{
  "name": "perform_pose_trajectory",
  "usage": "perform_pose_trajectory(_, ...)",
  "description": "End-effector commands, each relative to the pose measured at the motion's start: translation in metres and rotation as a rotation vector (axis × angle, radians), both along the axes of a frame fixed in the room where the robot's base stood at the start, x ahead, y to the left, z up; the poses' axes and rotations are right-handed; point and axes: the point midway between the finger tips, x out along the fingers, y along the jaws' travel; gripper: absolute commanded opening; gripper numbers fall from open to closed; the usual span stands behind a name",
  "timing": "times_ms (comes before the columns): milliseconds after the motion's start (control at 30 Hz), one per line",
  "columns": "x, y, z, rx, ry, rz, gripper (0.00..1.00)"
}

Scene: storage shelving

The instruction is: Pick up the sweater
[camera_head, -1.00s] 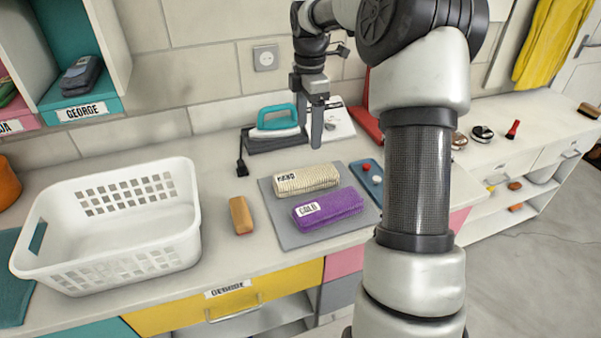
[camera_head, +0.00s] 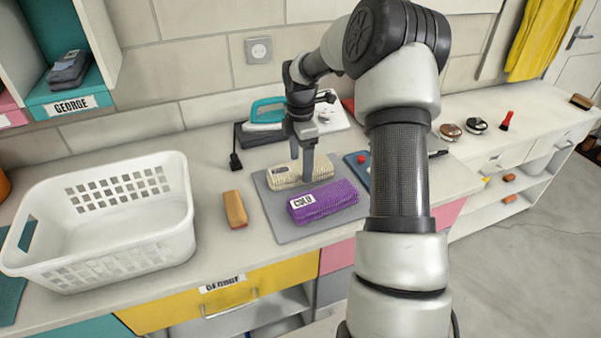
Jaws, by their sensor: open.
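Two folded knitted bundles lie on a grey mat (camera_head: 287,232) on the counter. The rear one is a cream sweater-like bundle (camera_head: 280,178) with a white label. The front one is a purple knit bundle (camera_head: 335,200) with a white label that seems to read COLU. Which of them is the sweater is not marked. My gripper (camera_head: 301,168) points down with open jaws at the cream bundle, close behind the purple one. Its fingers hide part of the cream bundle. Whether they touch it is not clear.
An empty white basket (camera_head: 150,243) stands at left. A wooden brush-like block (camera_head: 235,209) lies left of the mat. A blue board with buttons (camera_head: 356,165) lies to the right. My arm hides some counter there.

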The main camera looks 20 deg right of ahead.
Motion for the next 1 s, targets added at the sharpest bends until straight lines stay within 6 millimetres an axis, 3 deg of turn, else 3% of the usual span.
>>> perform_pose_trajectory(133, 0.000, 0.000, -0.022, 0.000, 0.002, 0.001, 0.73)
perform_pose_trajectory(367, 0.001, 0.000, -0.025, -0.001, -0.001, 0.001, 0.73)
perform_pose_trajectory(700, 0.001, 0.000, -0.024, -0.001, -0.001, 0.001, 0.22)
perform_pose_trajectory(1000, 0.001, 0.000, -0.016, -0.002, -0.003, 0.000, 0.22)
